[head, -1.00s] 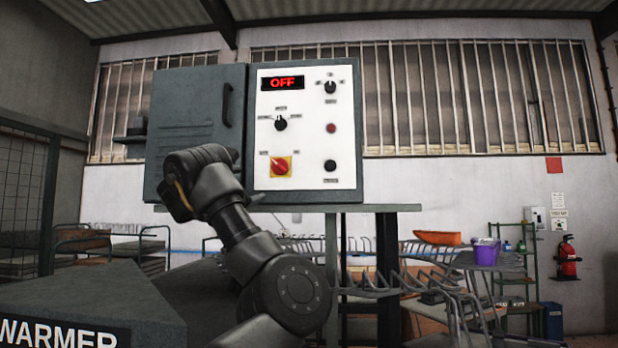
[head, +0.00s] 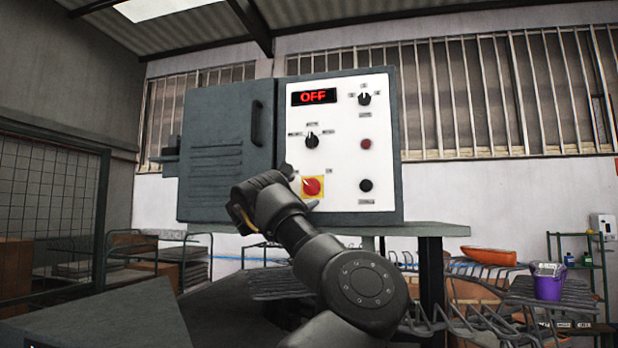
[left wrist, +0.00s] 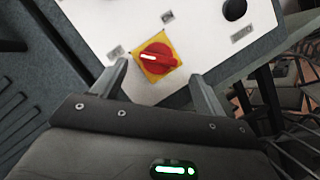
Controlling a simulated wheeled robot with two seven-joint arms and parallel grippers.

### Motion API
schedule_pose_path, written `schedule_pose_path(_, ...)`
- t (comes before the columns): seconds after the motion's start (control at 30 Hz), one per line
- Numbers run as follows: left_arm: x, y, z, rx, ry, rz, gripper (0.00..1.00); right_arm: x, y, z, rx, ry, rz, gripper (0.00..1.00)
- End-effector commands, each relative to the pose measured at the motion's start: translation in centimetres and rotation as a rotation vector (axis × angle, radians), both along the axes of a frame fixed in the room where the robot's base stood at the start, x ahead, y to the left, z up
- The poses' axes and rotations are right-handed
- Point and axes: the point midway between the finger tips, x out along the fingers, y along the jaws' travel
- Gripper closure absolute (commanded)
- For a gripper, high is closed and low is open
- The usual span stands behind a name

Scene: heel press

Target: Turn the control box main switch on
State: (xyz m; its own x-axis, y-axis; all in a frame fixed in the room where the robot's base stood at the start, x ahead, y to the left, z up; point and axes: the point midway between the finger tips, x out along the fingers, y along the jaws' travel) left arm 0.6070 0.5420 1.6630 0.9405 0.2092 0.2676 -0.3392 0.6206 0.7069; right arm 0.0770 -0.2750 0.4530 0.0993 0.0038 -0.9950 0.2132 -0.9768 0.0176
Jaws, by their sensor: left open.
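The control box (head: 290,150) stands on a shelf, with a grey door at left and a white panel at right. Its display (head: 314,96) reads OFF in red. The main switch (head: 312,187) is a red knob on a yellow plate, low on the panel; it also shows in the left wrist view (left wrist: 156,56). My left gripper (left wrist: 162,82) is open, its two fingers pointing toward the panel on either side below the red knob, with nothing between them. My right gripper is out of view.
The panel also carries a black selector (head: 312,140), an upper selector (head: 364,98), a red lamp (head: 366,144) and a black button (head: 365,185). A rack with prongs, an orange tray (head: 488,256) and a purple bucket (head: 547,282) stand at the right.

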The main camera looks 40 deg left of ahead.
Motion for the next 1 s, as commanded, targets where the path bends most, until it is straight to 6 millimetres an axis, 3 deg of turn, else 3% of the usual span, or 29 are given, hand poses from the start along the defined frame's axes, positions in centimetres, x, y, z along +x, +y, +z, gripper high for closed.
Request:
schedule_pose_path(0.1, 1.7, 0.3, 1.0, -0.001, 0.001, -0.004, 0.27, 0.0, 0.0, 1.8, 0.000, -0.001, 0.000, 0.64)
schedule_pose_path(0.33, 4.1, 0.9, 1.4, 0.000, 0.002, -0.001, 0.27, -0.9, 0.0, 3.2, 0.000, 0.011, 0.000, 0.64)
schedule_pose_path(0.73, 4.6, 1.1, 1.4, 0.002, -0.001, 0.000, 0.27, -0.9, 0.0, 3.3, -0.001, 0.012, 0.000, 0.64)
schedule_pose_path(1.0, 4.6, 1.1, 1.3, 0.002, 0.000, 0.001, 0.61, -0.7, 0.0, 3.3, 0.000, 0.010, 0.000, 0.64)
